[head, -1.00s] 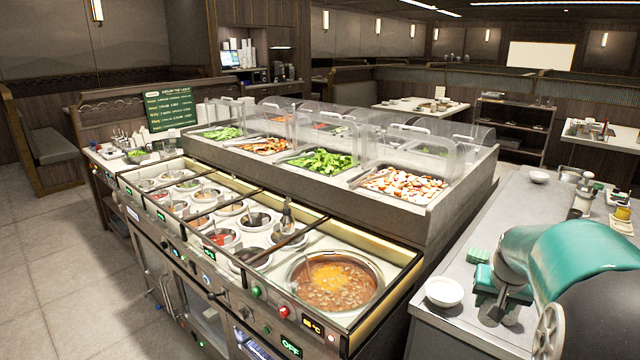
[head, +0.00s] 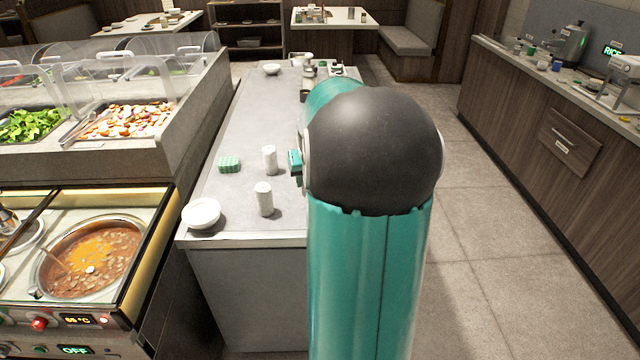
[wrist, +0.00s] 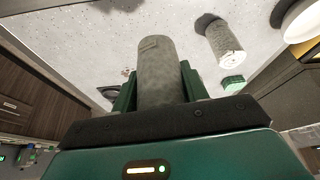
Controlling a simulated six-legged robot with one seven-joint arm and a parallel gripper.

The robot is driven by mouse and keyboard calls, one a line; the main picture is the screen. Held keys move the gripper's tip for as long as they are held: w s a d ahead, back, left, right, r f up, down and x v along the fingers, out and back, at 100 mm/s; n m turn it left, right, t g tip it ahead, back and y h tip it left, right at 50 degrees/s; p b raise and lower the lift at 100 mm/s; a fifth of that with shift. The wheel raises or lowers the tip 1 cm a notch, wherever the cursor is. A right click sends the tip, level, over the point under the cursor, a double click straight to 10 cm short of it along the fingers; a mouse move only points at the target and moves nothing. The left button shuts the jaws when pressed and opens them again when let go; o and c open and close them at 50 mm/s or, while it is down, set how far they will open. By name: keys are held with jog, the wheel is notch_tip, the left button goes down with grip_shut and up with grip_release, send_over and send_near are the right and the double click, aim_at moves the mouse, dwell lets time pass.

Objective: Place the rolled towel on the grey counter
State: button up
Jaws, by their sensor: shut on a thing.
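My gripper is shut on a pale grey rolled towel (wrist: 157,72), a plain cylinder between two dark green fingers (wrist: 157,85) in the wrist view. In the head view my arm hides most of the gripper; a teal piece of it shows beside an upright white roll (head: 269,158), which appears to be the held towel. A second rolled towel (head: 264,198) stands upright nearer on the grey counter (head: 240,120); it also shows in the wrist view (wrist: 225,42). I cannot tell whether the held towel touches the counter.
A white bowl (head: 201,213) sits at the counter's near left corner and a green sponge (head: 229,165) lies left of the towels. The sauce and food bar (head: 190,130) stands to the left. Farther back, the counter holds a bowl (head: 271,68) and condiments. Its middle is clear.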

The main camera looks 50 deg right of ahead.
jog(key=d+f, duration=0.2)
jog(key=d, duration=0.1)
jog(key=w+d+f, duration=0.1)
jog(key=d+f, duration=0.1)
jog(key=f, duration=0.1)
jog(key=d+f, duration=0.2)
jog(key=d, duration=0.1)
jog(key=shift+w+d+f, duration=0.25)
jog(key=shift+d+f, duration=0.1)
jog(key=shift+f, duration=1.55)
jog(key=shift+f, duration=0.2)
jog(key=o, duration=1)
jog(key=shift+d, duration=0.1)
